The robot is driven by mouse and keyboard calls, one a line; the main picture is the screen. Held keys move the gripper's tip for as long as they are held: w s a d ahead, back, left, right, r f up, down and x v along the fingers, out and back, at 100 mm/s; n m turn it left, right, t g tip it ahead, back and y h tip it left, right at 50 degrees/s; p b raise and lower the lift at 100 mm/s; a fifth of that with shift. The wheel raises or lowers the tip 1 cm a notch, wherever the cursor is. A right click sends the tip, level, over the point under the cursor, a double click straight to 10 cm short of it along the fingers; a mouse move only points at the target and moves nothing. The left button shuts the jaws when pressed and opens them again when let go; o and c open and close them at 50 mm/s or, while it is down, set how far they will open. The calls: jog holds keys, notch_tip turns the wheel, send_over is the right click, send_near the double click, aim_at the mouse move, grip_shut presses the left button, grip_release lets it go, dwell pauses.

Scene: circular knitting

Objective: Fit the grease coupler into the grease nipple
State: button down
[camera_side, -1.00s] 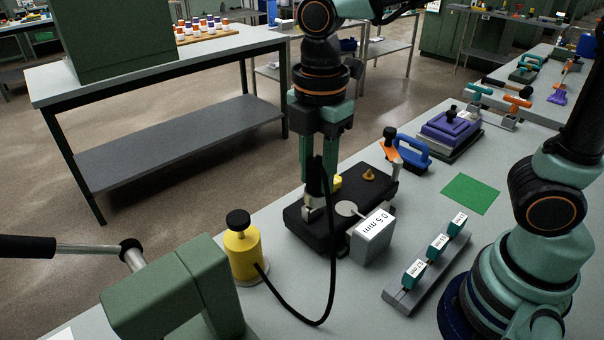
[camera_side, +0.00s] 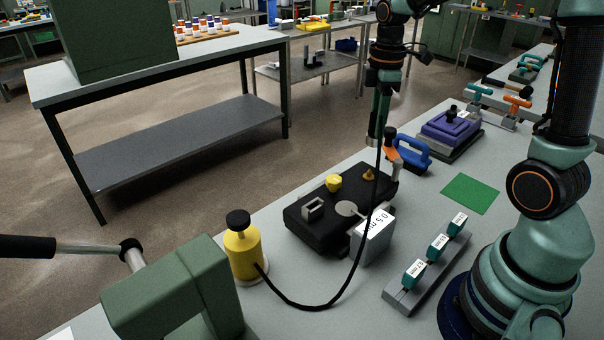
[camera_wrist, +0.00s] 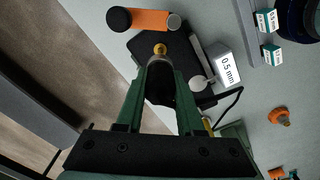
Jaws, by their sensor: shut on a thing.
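My gripper (camera_side: 377,128) is shut on the grease coupler (camera_side: 372,142), a small grey cylinder at its fingertips. The coupler points down, above the far end of the black block (camera_side: 325,231). A black hose (camera_side: 331,295) runs from my gripper to the yellow grease pot (camera_side: 243,256). The grease nipple (camera_side: 369,175) is a small brass-coloured fitting on top of the block, below the coupler and apart from it in the side view. In the wrist view the nipple (camera_wrist: 160,48) shows just beyond the fingertips (camera_wrist: 160,66); the coupler is partly hidden between the fingers.
The block also carries a yellow knob (camera_side: 333,183), an empty grey bracket (camera_side: 313,207) and a pale disc (camera_side: 346,208). A "0.5 mm" box (camera_side: 371,243) stands beside it. An orange tool (camera_wrist: 150,21) and a blue-handled object (camera_side: 412,153) lie beyond the block's far end.

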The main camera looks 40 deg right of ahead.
aim_at(374, 144)
jog(key=shift+f, duration=2.9)
jog(key=shift+f, duration=1.5)
jog(key=shift+c, duration=2.3)
grip_release()
jog(key=shift+r, duration=0.1)
notch_tip(374, 144, up, 12)
jog(key=shift+f, duration=0.1)
